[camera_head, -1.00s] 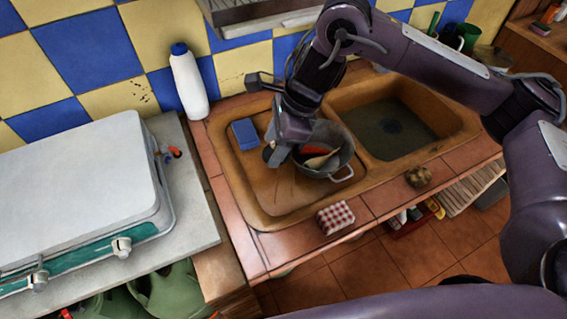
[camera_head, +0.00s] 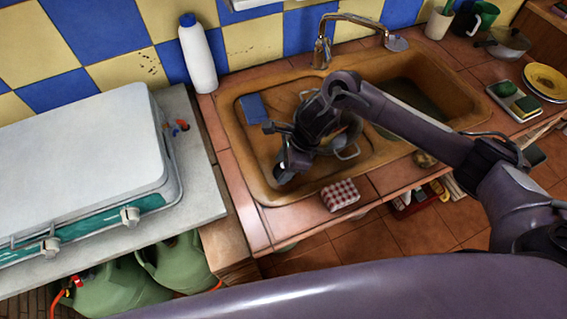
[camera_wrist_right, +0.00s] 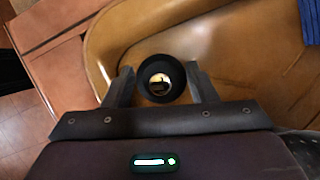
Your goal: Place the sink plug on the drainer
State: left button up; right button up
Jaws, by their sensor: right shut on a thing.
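The sink plug (camera_wrist_right: 160,80) is a round black ring with a shiny centre. It sits between the two fingers of my right gripper (camera_wrist_right: 160,88) in the wrist view. In the head view my right gripper (camera_head: 284,172) points down over the front left part of the brown drainer (camera_head: 250,150). The plug is hard to make out there, and I cannot tell whether it touches the drainer surface. My left gripper is not in view.
A pot (camera_head: 350,138) stands on the drainer, partly hidden by my arm. A blue sponge (camera_head: 252,108) lies at the drainer's back left. A checked red-and-white item (camera_head: 340,195) is on the front tiles. The basin (camera_head: 415,92) and tap (camera_head: 322,45) are right and behind.

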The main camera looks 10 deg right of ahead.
jog(key=shift+f, duration=0.35)
jog(key=o, duration=1)
jog(key=shift+r, duration=0.1)
jog(key=b+v, duration=0.1)
jog(key=v, duration=1.1)
